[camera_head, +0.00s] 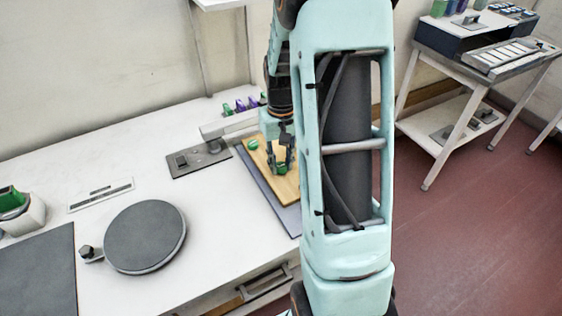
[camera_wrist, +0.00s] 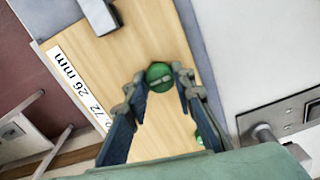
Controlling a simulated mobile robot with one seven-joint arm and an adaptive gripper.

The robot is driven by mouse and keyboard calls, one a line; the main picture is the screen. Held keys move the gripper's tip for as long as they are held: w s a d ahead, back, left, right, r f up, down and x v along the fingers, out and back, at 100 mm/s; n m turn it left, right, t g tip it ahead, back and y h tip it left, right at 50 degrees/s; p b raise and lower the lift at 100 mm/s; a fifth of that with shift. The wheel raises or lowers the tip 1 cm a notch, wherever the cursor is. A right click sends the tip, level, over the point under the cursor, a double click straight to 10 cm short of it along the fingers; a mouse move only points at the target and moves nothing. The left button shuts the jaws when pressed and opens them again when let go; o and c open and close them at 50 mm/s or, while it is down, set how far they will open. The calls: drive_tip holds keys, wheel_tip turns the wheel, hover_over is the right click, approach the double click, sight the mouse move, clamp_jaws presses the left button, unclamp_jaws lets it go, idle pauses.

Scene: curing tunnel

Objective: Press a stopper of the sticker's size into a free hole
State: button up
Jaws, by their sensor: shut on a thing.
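My gripper (camera_head: 281,163) is shut on a green stopper (camera_wrist: 158,75) over the wooden board (camera_head: 287,190). In the head view this stopper (camera_head: 281,171) shows between the fingertips. I cannot tell whether it sits in a hole or just above the board. Another green stopper (camera_head: 253,144) is at the board's far left corner; a green edge (camera_wrist: 202,140) shows beside the right finger in the wrist view. A white sticker (camera_wrist: 77,85) along the board's edge reads "26 mm", with "72" further along. No empty hole can be made out; my fingers hide part of the board.
The board lies on a grey mat (camera_head: 251,168) on the white table. Purple and green pieces (camera_head: 241,105) stand behind it. A grey plate with a lever (camera_head: 199,158) is to its left, then a round grey disc (camera_head: 145,237). The table's middle is mostly clear.

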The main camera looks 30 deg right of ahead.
drive_tip(key=shift+f+b, duration=0.35)
drive_tip(key=shift+f, duration=0.2)
drive_tip(key=o, duration=1.3)
drive_tip(key=shift+r, duration=0.2)
drive_tip(key=shift+r+p, duration=2.55)
drive_tip(key=shift+r, duration=0.85)
